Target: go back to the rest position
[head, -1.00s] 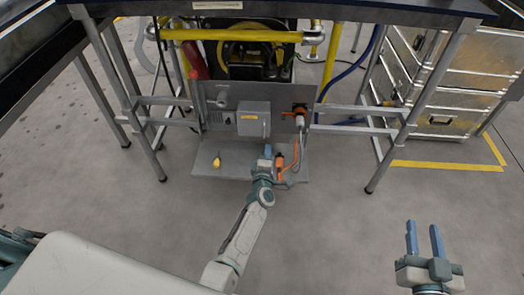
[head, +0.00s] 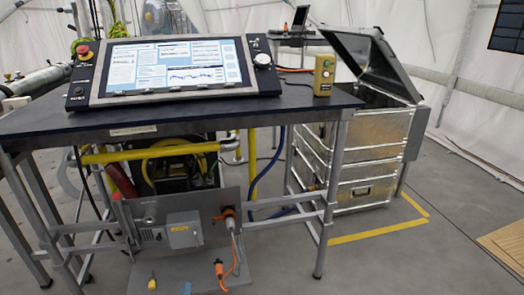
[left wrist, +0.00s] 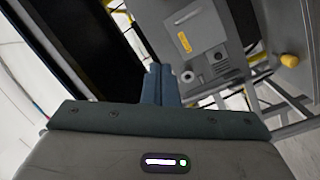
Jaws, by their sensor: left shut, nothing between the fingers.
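My left gripper shows only as blue fingertips (head: 186,288) at the bottom edge of the head view, in front of the lower grey shelf (head: 205,277). In the left wrist view its blue fingers (left wrist: 160,84) are together with nothing between them. Beyond them is a grey panel with a grey box (left wrist: 194,25). The gripper looks apart from the panel, though the exact gap is hard to judge. My right gripper is not in view.
A dark table (head: 290,103) bears a large screen (head: 175,65) and a yellow handheld box (head: 324,75). Under it are the grey panel (head: 150,211), an orange plug (head: 219,270) and a yellow piece (head: 152,283).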

